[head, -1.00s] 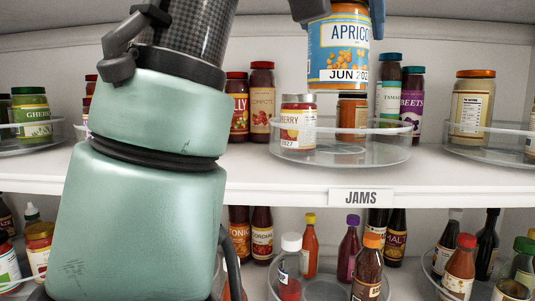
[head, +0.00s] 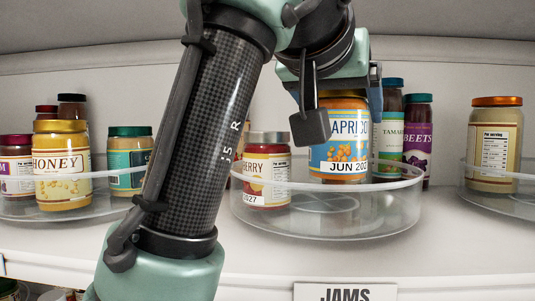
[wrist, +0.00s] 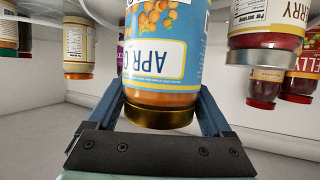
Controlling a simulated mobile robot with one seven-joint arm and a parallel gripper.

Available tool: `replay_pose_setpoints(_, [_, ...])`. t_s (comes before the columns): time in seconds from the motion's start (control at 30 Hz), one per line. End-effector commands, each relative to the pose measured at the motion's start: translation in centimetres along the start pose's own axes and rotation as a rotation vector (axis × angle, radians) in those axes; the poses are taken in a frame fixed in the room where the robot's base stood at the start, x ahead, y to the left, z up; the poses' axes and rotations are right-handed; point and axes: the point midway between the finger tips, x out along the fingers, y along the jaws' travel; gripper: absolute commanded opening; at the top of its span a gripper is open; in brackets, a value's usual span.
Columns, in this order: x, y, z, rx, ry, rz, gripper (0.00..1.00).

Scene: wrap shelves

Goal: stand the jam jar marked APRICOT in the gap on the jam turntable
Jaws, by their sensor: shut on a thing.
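The APRICOT jam jar (head: 341,150) has a blue label with orange fruit, a date strip and a gold lid. My gripper (head: 340,97) is shut on it near the lid and holds it upright over the jam turntable (head: 330,224). In the wrist view the jar (wrist: 165,50) appears upside down between both fingers (wrist: 162,98). The turntable is a clear round tray with a low wall. A jar marked BERRY (head: 267,168) stands at its left, close beside the APRICOT jar. I cannot tell whether the APRICOT jar's base touches the tray.
Behind stand a TAMARIND-like green-labelled jar (head: 388,135) and a BEETS jar (head: 417,140). A left turntable holds a HONEY jar (head: 62,165) and others. A right turntable holds an orange-lidded jar (head: 495,145). The tray's front is bare. A JAMS label (head: 345,293) marks the shelf edge.

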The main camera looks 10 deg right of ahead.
Motion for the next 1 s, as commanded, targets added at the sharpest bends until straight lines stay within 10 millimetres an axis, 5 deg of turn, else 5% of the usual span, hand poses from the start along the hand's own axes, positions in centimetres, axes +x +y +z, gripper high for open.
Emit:
replay_pose_setpoints(0.5, [1.8,0.1,4.4,0.0,0.004,0.001,0.0])
replay_pose_setpoints(0.87, [1.9,0.1,4.7,0.0,0.005,0.001,0.0])
replay_pose_setpoints(0.9, [2.0,0.1,4.9,0.0,0.0,0.001,0.88])
replay_pose_setpoints(1.0, [2.0,0.1,4.8,0.0,0.0,0.001,1.0])
